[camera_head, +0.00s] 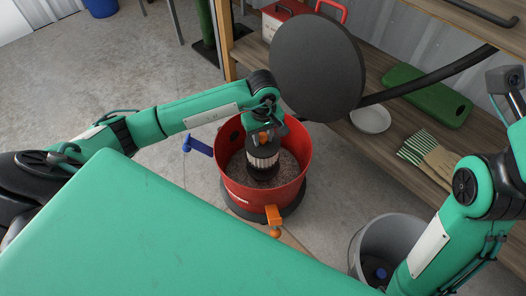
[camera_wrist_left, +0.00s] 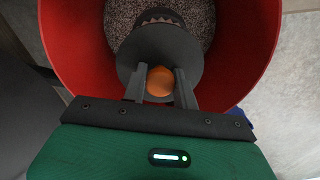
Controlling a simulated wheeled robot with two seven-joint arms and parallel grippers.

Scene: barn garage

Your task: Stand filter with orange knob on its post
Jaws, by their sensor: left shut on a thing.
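The filter (camera_head: 263,160), dark with a pale pleated band, is inside the red drum (camera_head: 230,190), above or on a grey speckled layer. Its orange knob (camera_wrist_left: 160,82) sits on a dark round top in the left wrist view. My left gripper (camera_wrist_left: 160,88) is shut on the knob from above, one finger on each side. In the head view the gripper (camera_head: 264,134) covers most of the knob. The post is not visible, and I cannot tell whether the filter's lower end touches anything. My right arm is at the right edge; its fingers are not seen.
A large dark disc (camera_head: 318,68) stands behind the drum, near a black hose (camera_head: 430,75). A wooden shelf (camera_head: 375,145) holds a white bowl (camera_head: 371,120), green case (camera_head: 425,95) and striped gloves (camera_head: 428,155). A grey bucket (camera_head: 395,235) stands at right.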

